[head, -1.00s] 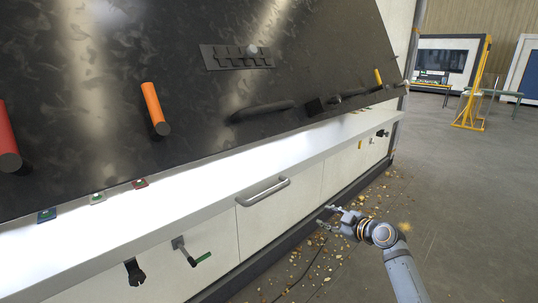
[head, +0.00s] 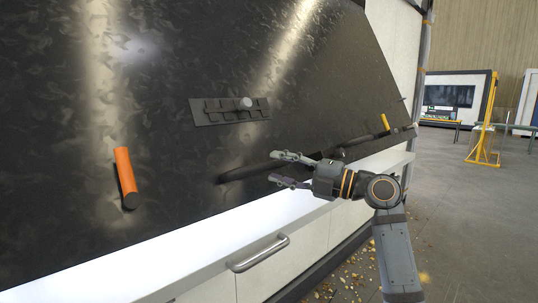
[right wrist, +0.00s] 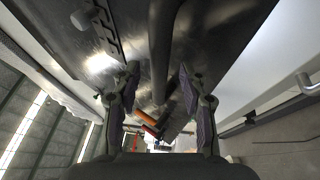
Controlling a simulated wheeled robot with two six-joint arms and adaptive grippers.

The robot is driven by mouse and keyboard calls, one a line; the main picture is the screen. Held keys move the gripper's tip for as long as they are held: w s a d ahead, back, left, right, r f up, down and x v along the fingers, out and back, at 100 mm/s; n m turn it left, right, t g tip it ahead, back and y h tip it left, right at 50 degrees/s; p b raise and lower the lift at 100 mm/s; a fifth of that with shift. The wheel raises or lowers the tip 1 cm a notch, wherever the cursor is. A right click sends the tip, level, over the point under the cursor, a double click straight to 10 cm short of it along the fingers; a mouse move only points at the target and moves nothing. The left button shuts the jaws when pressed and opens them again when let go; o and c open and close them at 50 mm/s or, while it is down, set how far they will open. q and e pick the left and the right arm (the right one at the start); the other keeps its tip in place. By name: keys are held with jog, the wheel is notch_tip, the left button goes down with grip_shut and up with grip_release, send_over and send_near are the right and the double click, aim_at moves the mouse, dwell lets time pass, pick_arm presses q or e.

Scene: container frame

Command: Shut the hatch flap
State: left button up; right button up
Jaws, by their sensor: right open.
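The hatch flap (head: 180,60) is a large dark, glossy panel that fills the upper left of the head view. It slants over a white ledge, with a gap under its lower edge. A black bar handle (head: 240,173) is fixed low on it. My right gripper (head: 274,168) is open and empty, its fingertips close to the right part of this handle. In the right wrist view, a dark bar (right wrist: 163,45) runs between the two open fingers (right wrist: 159,75). I cannot tell whether they touch it. My left gripper is out of view.
An orange grip (head: 125,175) and a slotted plate with a knob (head: 230,111) stand out from the panel. A yellow grip (head: 385,122) is farther right. A metal drawer handle (head: 260,253) is below the ledge (head: 200,240). Open floor with scattered debris lies to the right.

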aim_at(274, 166)
jog(key=p+x, duration=0.1)
jog(key=x, duration=0.2)
jog(key=shift+a+r, duration=0.1)
jog(key=shift+a, duration=0.05)
jog(key=shift+c, duration=0.8)
grip_shut()
